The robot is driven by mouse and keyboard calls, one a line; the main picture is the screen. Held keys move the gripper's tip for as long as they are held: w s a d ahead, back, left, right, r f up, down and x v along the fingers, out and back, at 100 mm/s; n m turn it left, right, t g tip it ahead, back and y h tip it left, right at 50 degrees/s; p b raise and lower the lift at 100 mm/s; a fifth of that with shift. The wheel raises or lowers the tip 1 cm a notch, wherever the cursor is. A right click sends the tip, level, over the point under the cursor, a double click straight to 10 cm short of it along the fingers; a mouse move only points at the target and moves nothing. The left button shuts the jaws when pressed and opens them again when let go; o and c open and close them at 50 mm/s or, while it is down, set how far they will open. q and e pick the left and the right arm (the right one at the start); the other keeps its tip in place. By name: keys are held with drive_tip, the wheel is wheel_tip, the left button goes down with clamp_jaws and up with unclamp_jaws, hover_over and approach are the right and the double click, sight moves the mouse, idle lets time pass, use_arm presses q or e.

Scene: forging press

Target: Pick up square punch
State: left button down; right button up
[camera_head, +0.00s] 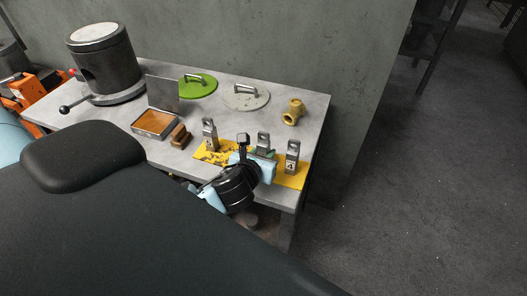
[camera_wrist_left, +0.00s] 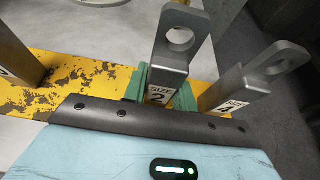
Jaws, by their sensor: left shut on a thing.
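Three grey metal punches with holed tops stand in a row along a worn yellow strip (camera_head: 217,157) at the table's front right. The middle punch (camera_head: 263,140) is labelled SIZE 2 in the left wrist view (camera_wrist_left: 177,50). My left gripper (camera_head: 263,154) is shut on this middle punch, with green fingers (camera_wrist_left: 138,82) around its sides. Its top looks level with its neighbours, so I see no clear lift. The right punch (camera_head: 292,157) carries a 4, and the left punch (camera_head: 209,134) stands apart. Punch shapes below the labels are hidden. My right gripper is not in view.
The grey table (camera_head: 225,117) also bears a dark cylindrical pot (camera_head: 105,65), an open box (camera_head: 154,122), a brown brush (camera_head: 180,136), a green lid (camera_head: 197,86), a grey lid (camera_head: 245,97) and a brass fitting (camera_head: 292,112). A wall rises behind.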

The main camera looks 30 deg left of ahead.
sight(264, 133)
use_arm(q)
drive_tip(key=shift+r, duration=0.15)
wheel_tip(264, 133, up, 9)
drive_tip(key=shift+r+p, duration=0.2)
drive_tip(key=shift+p, duration=0.65)
drive_tip(key=shift+r, duration=0.3)
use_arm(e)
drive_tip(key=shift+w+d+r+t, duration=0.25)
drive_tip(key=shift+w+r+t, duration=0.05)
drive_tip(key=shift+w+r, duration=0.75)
